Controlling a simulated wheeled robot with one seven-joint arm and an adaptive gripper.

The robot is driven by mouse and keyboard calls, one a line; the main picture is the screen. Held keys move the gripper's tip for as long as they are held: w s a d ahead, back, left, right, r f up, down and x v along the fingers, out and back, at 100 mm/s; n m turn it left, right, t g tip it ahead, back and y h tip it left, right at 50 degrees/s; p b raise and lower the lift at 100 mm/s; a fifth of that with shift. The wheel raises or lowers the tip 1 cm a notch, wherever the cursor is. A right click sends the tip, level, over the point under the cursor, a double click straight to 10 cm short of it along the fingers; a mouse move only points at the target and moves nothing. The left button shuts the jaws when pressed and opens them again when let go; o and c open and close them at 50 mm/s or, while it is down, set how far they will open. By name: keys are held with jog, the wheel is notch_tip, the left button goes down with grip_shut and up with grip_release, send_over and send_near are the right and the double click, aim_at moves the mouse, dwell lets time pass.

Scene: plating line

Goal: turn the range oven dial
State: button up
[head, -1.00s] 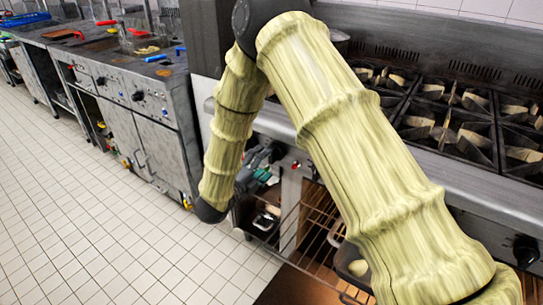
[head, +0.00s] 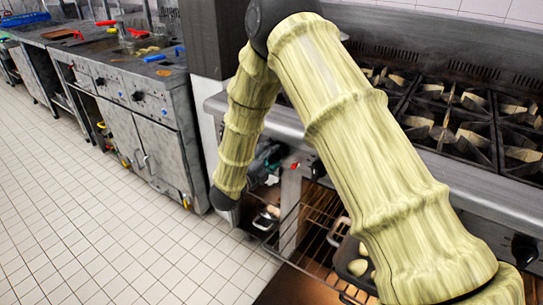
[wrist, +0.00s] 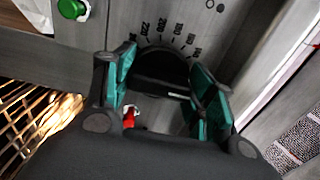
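The oven dial (wrist: 160,72) is a dark round knob with a ring of temperature numbers on a grey metal panel, seen in the wrist view. My gripper (wrist: 165,85) is open, with one teal-padded finger on each side of the dial. I cannot tell whether either pad touches it. In the head view my gripper (head: 265,158) is partly hidden by my arm at the front of the range (head: 470,190), and the dial does not show there.
A green knob (wrist: 72,9) and a red part (wrist: 130,117) are near the dial. Below the range front is an open oven rack (head: 318,232) with pans. Burner grates (head: 445,125) lie on top. Steel counters (head: 140,100) stand left, with clear tiled floor (head: 100,220) before them.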

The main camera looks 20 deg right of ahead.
jog(key=shift+n, duration=0.3)
jog(key=shift+c, duration=0.3)
jog(key=n+p, duration=0.1)
jog(key=n, duration=0.1)
jog(key=shift+r+n, duration=0.1)
jog(key=shift+n, duration=0.2)
jog(key=n+p, duration=0.2)
jog(key=n, duration=0.1)
jog(key=shift+n, duration=0.4)
jog(key=n+p, duration=0.2)
jog(key=n, duration=0.3)
jog(key=o, duration=1)
jog(key=shift+c, duration=0.2)
